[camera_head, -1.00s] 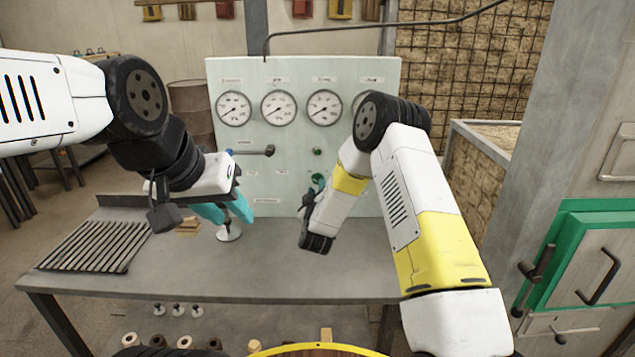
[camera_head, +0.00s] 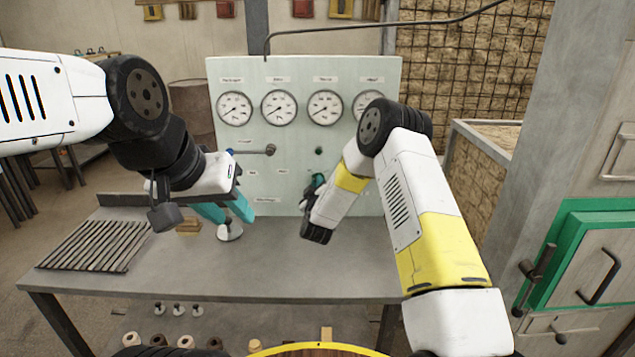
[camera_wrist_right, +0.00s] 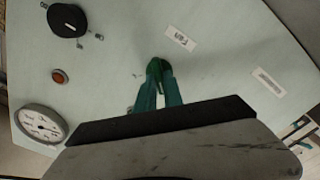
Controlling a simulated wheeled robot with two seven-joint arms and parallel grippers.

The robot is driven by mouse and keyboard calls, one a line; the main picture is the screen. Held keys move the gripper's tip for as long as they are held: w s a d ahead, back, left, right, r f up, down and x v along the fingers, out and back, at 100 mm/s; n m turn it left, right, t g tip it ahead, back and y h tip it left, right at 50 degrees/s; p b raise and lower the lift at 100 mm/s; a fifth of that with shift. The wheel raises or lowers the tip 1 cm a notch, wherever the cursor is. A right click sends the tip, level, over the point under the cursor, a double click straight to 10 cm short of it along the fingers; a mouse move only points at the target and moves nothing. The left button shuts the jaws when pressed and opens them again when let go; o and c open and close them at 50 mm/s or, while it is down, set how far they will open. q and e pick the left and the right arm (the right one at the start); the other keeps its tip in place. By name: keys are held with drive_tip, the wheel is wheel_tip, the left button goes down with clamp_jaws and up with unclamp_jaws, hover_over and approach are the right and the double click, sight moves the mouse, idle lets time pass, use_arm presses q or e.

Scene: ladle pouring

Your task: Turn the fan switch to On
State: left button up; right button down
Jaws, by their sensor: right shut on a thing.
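A pale green control panel (camera_head: 225,75) stands upright behind the table. My right gripper (camera_head: 316,182) is up against its lower right part, mostly hidden behind my own wrist in the head view.
The panel carries several round gauges (camera_head: 279,107), a lever (camera_head: 270,150) and a green knob (camera_head: 318,151). The wrist view shows a black knob (camera_wrist_right: 67,20) and a red button (camera_wrist_right: 60,76). A slatted rack (camera_head: 95,246) lies on the table; the table's front middle is clear.

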drive_tip(key=shift+m, duration=0.3)
drive_tip(key=shift+d+m, duration=0.2)
drive_tip(key=shift+m, duration=4.1)
drive_tip(key=shift+d+m, duration=0.15)
drive_tip(key=shift+m, duration=4.15)
drive_tip(key=c, duration=1.5)
unclamp_jaws()
drive_tip(key=shift+o, duration=0.2)
